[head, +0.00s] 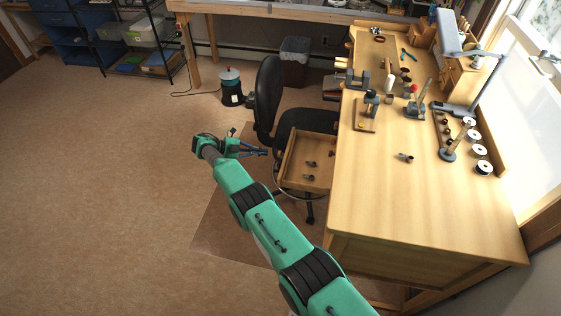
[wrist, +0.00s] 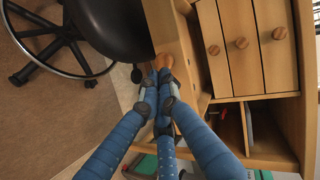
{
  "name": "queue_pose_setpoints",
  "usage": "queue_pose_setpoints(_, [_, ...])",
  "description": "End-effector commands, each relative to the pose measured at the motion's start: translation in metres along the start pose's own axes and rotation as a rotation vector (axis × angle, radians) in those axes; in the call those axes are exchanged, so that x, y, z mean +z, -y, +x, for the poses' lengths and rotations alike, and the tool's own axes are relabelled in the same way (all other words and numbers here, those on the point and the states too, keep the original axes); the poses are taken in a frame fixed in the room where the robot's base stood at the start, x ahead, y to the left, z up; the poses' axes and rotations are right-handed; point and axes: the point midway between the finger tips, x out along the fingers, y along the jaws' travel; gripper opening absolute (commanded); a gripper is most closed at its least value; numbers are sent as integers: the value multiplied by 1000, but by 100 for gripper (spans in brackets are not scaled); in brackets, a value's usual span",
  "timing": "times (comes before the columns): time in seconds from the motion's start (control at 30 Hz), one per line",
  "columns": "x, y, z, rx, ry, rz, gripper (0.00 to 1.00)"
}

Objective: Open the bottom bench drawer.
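The drawer (head: 291,158) stands pulled out from the left side of the wooden bench, with a few small items lying in it. In the wrist view, its wooden front (wrist: 159,22) shows beside the chair, with a round brown knob (wrist: 162,62). My gripper (head: 264,152) is at this front. In the wrist view, my gripper's blue fingers (wrist: 160,88) come together at the knob and appear shut on it, covering part of it. The drawers above, to the right in the tilted wrist view, are shut, with round knobs (wrist: 240,42).
A black office chair (head: 300,120) stands close behind the open drawer and my gripper. The bench top (head: 430,200) holds tools, spools and a lamp. An open compartment (wrist: 232,125) lies beside the shut drawers. The floor (head: 110,190) to the left is clear.

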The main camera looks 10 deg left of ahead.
Motion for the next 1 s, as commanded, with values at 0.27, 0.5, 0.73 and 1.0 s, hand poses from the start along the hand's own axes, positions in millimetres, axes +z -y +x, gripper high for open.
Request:
queue_pose_setpoints(0.27, [7,-4,14,172,-10,290,0])
queue_pose_setpoints(0.5, [10,-12,22,359,-85,630,0])
queue_pose_setpoints(0.73, [8,-16,22,509,-210,939,0])
queue_pose_setpoints(1.0, [3,-16,14,671,-467,1364,0])
